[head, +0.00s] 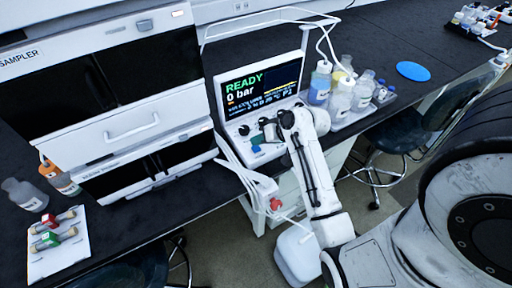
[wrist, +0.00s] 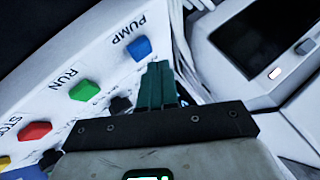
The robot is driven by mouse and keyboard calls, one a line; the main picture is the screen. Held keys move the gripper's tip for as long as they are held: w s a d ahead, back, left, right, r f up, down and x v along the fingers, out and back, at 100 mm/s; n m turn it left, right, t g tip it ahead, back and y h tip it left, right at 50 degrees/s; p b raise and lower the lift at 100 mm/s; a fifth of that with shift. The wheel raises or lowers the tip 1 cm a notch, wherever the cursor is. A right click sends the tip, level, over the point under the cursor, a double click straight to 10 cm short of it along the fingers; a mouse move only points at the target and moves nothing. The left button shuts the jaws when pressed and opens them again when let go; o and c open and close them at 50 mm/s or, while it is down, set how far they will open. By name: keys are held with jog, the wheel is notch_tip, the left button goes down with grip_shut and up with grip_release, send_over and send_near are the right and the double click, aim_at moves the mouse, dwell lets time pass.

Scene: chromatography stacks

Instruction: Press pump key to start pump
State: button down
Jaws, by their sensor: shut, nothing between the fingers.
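In the wrist view, the pump key is a blue button (wrist: 139,48) beside the printed word PUMP on a sloped white panel (wrist: 100,60). My gripper (wrist: 157,66) has its dark green fingers together and empty. The fingertips lie just below and right of the blue key in the picture; a small gap shows, but I cannot tell their height above the panel. In the head view, my gripper (head: 268,131) is over the keypad below a screen (head: 258,92) reading READY and 0 bar. The keys are partly hidden there by my arm.
A green RUN key (wrist: 84,90) and a red STOP key (wrist: 34,130) sit in the same row, with dark knobs beside them. In the head view, several bottles (head: 340,100) stand right of the screen. White tubing (head: 240,170) hangs left of my arm.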

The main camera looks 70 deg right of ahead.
aim_at(259, 149)
jog(key=shift+f, duration=0.15)
jog(key=shift+f, duration=0.3)
jog(key=shift+f, duration=0.5)
dwell(1.2)
jog(key=shift+r, duration=0.15)
jog(key=shift+r+p, duration=0.8)
jog(key=shift+p, duration=0.05)
notch_tip(259, 149, up, 5)
jog(key=p, duration=0.5)
jog(key=shift+a, duration=0.1)
dwell(0.7)
